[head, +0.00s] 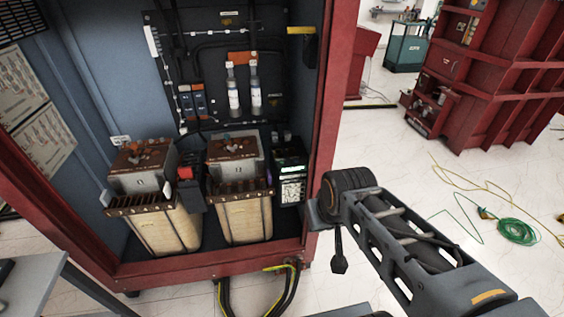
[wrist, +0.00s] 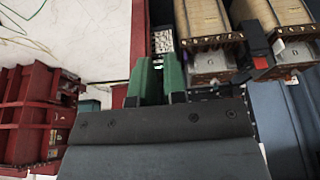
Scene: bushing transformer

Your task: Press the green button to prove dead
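A dark control unit (head: 289,152) stands inside the cabinet at the lower right, beside the right transformer. It has a lit green-white display and a pale panel of small markings (head: 292,191). I cannot make out a single green button on it. The pale panel also shows in the wrist view (wrist: 163,41), beyond my fingertips. My gripper (wrist: 158,75) shows there with two green fingers, a narrow gap between them and nothing held. The fingers hide part of the unit. In the head view my arm is right of the cabinet, and the fingers cannot be made out.
Two transformers (head: 165,224) (head: 240,215) with brown tops fill the cabinet floor left of the unit. The red cabinet frame (head: 335,100) stands between my arm and the unit. Cables (head: 285,290) lie at the cabinet's foot. A green cable coil (head: 517,231) lies on the floor at right.

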